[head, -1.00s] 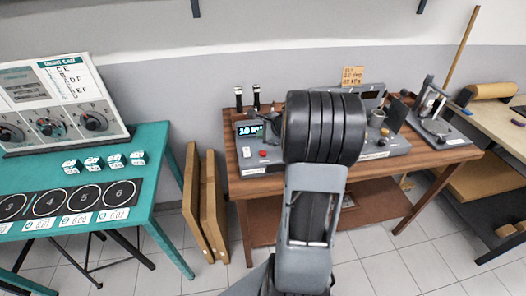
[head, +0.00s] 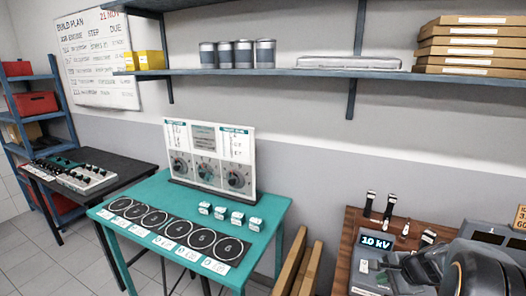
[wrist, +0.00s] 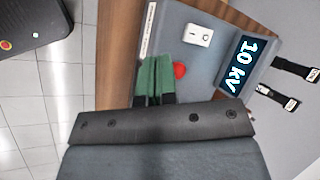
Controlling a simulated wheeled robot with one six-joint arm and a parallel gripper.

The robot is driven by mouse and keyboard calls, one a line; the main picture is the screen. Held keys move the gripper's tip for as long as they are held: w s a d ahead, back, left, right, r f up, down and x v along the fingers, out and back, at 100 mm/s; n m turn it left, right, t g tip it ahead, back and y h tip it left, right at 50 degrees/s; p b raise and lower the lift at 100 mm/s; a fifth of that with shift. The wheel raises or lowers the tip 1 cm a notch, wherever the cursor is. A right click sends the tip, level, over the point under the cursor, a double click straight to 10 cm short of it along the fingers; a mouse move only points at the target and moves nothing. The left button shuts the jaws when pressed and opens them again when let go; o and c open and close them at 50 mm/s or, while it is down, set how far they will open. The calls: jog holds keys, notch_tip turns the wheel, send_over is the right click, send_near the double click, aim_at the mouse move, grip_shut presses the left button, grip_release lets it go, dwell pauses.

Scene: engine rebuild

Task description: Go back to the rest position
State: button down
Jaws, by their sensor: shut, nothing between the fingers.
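My gripper (wrist: 154,80) shows in the wrist view with its green finger pads together and nothing between them. It is over the front part of a grey tester panel (wrist: 205,65), beside a red button (wrist: 180,70). I cannot tell whether the fingers touch the panel. A white switch (wrist: 199,35) and a lit display reading 10 kV (wrist: 240,63) are on the panel. In the head view my arm is at the lower right, in front of the tester, and hides part of it.
A wooden bench (head: 340,262) carries the tester. Left of it are leaning boards (head: 300,265) and a teal table (head: 262,222) with a dial panel (head: 211,158) and numbered rings. A black table (head: 125,160) and blue shelving stand further left. A wall shelf (head: 270,73) holds cans and boxes.

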jog(key=s+a+r+n+h, duration=0.1)
jog(key=s+a+r+n, duration=0.2)
jog(key=s+a+n, duration=0.1)
jog(key=s+a+r+n+h, duration=0.1)
jog(key=s+a+r+n, duration=0.2)
jog(key=a+n, duration=0.4)
jog(key=s+a+r+n+g+h, duration=0.1)
jog(key=s+a+r+n, duration=0.2)
jog(key=s+a+n, duration=0.2)
jog(key=a+n, duration=0.1)
jog(key=a, duration=0.1)
jog(key=shift+a, duration=0.35)
jog(key=shift+d+r, duration=0.1)
dwell(1.1)
